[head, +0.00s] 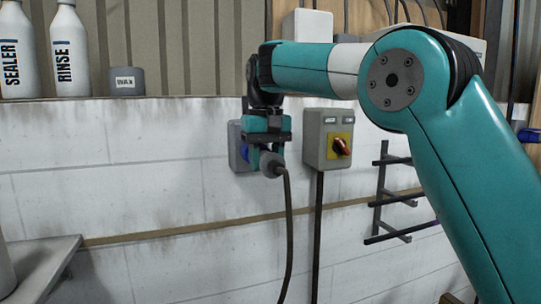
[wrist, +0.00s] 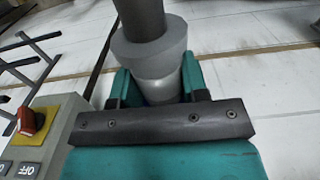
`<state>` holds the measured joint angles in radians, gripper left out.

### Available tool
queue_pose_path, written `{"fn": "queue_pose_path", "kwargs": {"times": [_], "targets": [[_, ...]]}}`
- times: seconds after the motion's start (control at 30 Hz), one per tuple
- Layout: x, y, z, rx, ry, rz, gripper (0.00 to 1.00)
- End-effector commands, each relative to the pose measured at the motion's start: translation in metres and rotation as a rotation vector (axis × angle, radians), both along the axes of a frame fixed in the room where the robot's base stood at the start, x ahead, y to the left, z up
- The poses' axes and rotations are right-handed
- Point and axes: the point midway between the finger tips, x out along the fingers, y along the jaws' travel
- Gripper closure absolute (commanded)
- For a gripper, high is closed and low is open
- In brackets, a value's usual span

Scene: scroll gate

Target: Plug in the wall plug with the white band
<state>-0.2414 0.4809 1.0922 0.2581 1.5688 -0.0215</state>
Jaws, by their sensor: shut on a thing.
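My gripper (head: 266,150) is shut on a grey plug (head: 270,165), in front of the wall. A dark cable (head: 289,225) hangs down from the plug. The plug's front end is hidden by the gripper. A grey wall socket box (head: 234,147) with a blue part shows behind and left of the gripper. I cannot tell whether the plug touches the socket.
A grey switch box (head: 312,140) with a red knob on a yellow plate (head: 341,147) is close to the right of the gripper. A dark rack (head: 380,200) stands further right. Bottles (head: 70,52) and a wax tub (head: 126,81) stand on the ledge. A shelf (head: 40,258) is lower left.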

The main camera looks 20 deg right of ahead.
Motion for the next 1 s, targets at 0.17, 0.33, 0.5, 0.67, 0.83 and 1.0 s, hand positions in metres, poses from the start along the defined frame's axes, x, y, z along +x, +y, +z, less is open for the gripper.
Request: {"fn": "queue_pose_path", "kwargs": {"times": [0.17,0.33,0.5,0.67,0.83,1.0], "targets": [[0.007,-0.0008,0.0007,0.0,-0.001,-0.002,1.0],[0.0081,-0.0014,0.0,0.0,-0.001,-0.003,1.0],[0.008,-0.0017,0.0,0.0,-0.001,-0.003,1.0],[0.008,-0.0021,0.0007,0.0,-0.001,-0.004,1.0],[0.0079,-0.0019,0.0003,0.0,-0.001,-0.005,1.0],[0.008,-0.0018,0.0005,0.0,-0.001,-0.005,1.0]]}}
